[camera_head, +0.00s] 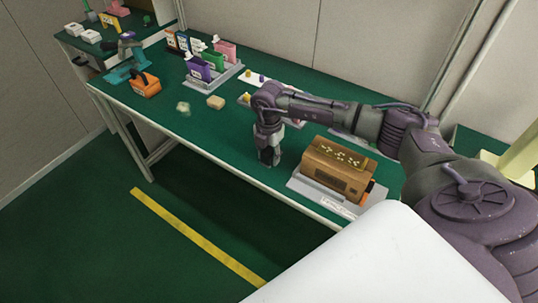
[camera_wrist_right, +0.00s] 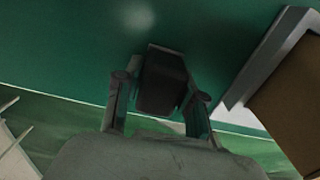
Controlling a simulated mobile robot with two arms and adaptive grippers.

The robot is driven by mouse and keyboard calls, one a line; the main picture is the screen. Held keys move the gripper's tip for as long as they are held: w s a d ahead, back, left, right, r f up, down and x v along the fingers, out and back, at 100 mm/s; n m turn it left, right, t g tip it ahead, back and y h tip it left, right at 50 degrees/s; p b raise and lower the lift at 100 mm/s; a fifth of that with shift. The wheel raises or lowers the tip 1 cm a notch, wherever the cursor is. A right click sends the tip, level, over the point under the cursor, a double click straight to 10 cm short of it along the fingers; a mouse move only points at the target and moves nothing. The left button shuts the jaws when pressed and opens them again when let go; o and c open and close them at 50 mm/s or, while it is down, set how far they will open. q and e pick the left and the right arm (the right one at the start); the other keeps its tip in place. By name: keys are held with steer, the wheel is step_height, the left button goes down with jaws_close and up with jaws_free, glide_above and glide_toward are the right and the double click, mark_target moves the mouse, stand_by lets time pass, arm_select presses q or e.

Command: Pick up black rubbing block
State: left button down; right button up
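The black rubbing block (camera_wrist_right: 162,82) shows in the right wrist view as a dark block between the two fingers of my right gripper (camera_wrist_right: 160,90). The fingers stand on either side of it, with narrow gaps visible, so the gripper looks open around it. In the head view my right gripper (camera_head: 269,158) points down at the front part of the green bench top, left of a brown box. The block is mostly hidden there by the fingers. My left gripper is not in view.
A brown box (camera_head: 336,170) stands on a grey base (camera_head: 300,186) close to the right of my gripper. A tan block (camera_head: 216,102), a rack with coloured packs (camera_head: 228,74) and an orange item (camera_head: 147,86) are farther left.

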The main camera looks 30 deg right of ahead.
mark_target(269, 150)
steer(key=c, duration=0.5)
steer(key=shift+r, duration=0.1)
steer(key=shift+c, duration=0.2)
step_height(269, 150, up, 10)
steer(key=shift+f+b, duration=0.1)
steer(key=shift+b, duration=0.4)
